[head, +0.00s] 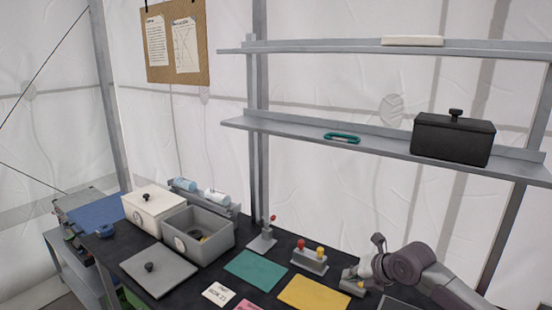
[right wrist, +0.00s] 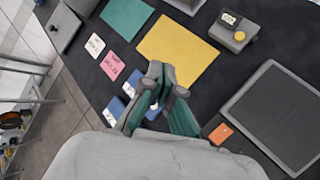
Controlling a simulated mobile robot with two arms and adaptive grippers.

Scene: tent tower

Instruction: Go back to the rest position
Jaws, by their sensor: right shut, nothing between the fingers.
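My right gripper (head: 370,265) comes in from the right in the head view and hovers over the black table. In the right wrist view the right gripper (right wrist: 157,78) has its fingers together, with nothing held. Below it lie a yellow mat (right wrist: 178,50) and blue cards, partly hidden by the fingers. My left gripper is not in view.
A grey box with a yellow button (right wrist: 232,32) and a dark grey panel (right wrist: 275,115) lie near the gripper. Red and yellow buttons (head: 309,262), an open grey bin (head: 222,235) and a white box (head: 145,212) stand leftward. Shelves (head: 300,130) hang behind, holding a black box (head: 452,140).

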